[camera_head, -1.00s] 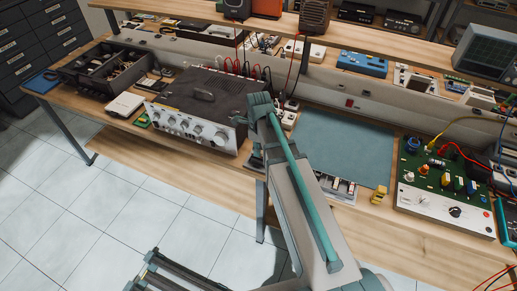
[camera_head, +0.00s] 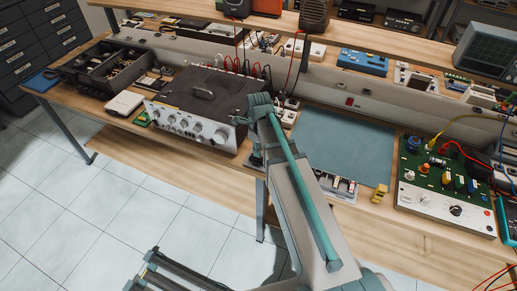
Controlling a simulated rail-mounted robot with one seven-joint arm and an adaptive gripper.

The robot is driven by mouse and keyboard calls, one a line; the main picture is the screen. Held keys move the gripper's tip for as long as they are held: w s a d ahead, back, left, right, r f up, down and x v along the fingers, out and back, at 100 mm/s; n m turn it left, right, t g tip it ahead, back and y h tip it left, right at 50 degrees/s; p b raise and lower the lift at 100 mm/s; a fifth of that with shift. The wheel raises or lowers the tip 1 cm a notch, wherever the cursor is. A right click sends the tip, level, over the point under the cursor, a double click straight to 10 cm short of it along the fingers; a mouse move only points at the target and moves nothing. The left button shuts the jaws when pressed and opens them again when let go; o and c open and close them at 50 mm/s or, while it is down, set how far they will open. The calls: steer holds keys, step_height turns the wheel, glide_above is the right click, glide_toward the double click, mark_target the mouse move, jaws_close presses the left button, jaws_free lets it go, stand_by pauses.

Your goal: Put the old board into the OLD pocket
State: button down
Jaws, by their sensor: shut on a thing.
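My arm rises from the lower right to a joint in front of the large amplifier. My gripper cannot be made out; the arm may hide it. I cannot identify the old board for sure. A small green board-like piece (camera_head: 142,119) lies at the bench's front edge left of the amplifier. A low tray with small compartments (camera_head: 346,188) sits at the front edge of the blue-green mat (camera_head: 345,148), partly behind my arm. No OLD label is readable, so I cannot tell which pocket is meant.
The amplifier (camera_head: 205,105) stands left of my arm, with cables behind it. A white box (camera_head: 124,103) and a dark parts tray (camera_head: 105,67) are farther left. A yellow block (camera_head: 379,194) and a green circuit panel (camera_head: 445,185) are on the right. The mat is clear.

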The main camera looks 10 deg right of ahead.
steer(key=shift+f, duration=0.35)
stand_by(0.5)
steer(key=c, duration=1)
jaws_free()
step_height(320, 180, up, 12)
steer(key=shift+r, duration=0.1)
